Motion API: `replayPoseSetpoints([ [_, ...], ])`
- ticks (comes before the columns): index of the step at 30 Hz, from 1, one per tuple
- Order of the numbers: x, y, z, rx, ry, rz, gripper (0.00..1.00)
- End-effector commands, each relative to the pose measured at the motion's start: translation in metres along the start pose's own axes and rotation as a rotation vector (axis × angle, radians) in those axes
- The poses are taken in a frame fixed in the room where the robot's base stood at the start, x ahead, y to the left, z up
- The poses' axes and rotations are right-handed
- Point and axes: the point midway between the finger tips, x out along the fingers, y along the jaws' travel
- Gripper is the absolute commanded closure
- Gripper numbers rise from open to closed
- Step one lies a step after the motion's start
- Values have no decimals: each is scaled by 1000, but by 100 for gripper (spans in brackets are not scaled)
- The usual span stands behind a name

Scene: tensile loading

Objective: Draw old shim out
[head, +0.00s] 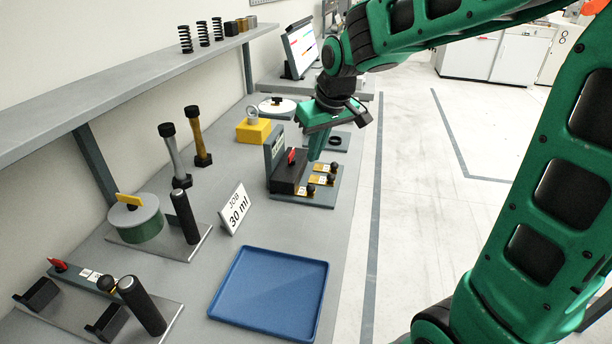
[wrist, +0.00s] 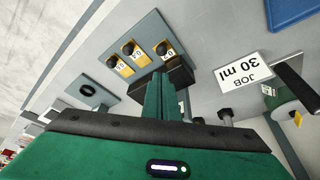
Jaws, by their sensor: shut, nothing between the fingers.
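My gripper (head: 316,156) is shut and empty, its green fingers pointing down above the grey fixture (head: 287,198) on the bench. The fixture has a dark block (head: 286,178) with a red tab (head: 291,156) standing up from it, in front of a grey upright plate. Several black-knobbed pieces with yellow labels (head: 320,179) sit at the block's right; they also show in the wrist view (wrist: 127,48). The wrist view shows the shut fingers (wrist: 169,82) overlapping the dark block (wrist: 185,75); contact cannot be told. The red tab is hidden there. I cannot tell which piece is the old shim.
A blue tray (head: 270,293) lies empty at the front. A sign reading "JOB 30 ml" (head: 236,207) stands left of the fixture. A yellow block with a ring (head: 253,131) is behind it. Tall-handled tools (head: 172,152) stand at left, beneath a shelf (head: 120,85).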

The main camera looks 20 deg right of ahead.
Motion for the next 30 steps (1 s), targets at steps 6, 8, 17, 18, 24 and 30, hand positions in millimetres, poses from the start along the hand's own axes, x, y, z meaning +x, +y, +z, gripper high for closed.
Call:
replayPoseSetpoints([
  [6,0,0,0,0,-1,0,100],
  [8,1,0,1,0,-2,0,100],
  [17,34,0,2,1,-7,0,100],
  [18,41,0,2,1,-7,0,100],
  [24,74,1,2,1,-6,1,100],
  [30,94,1,2,1,-4,1,100],
])
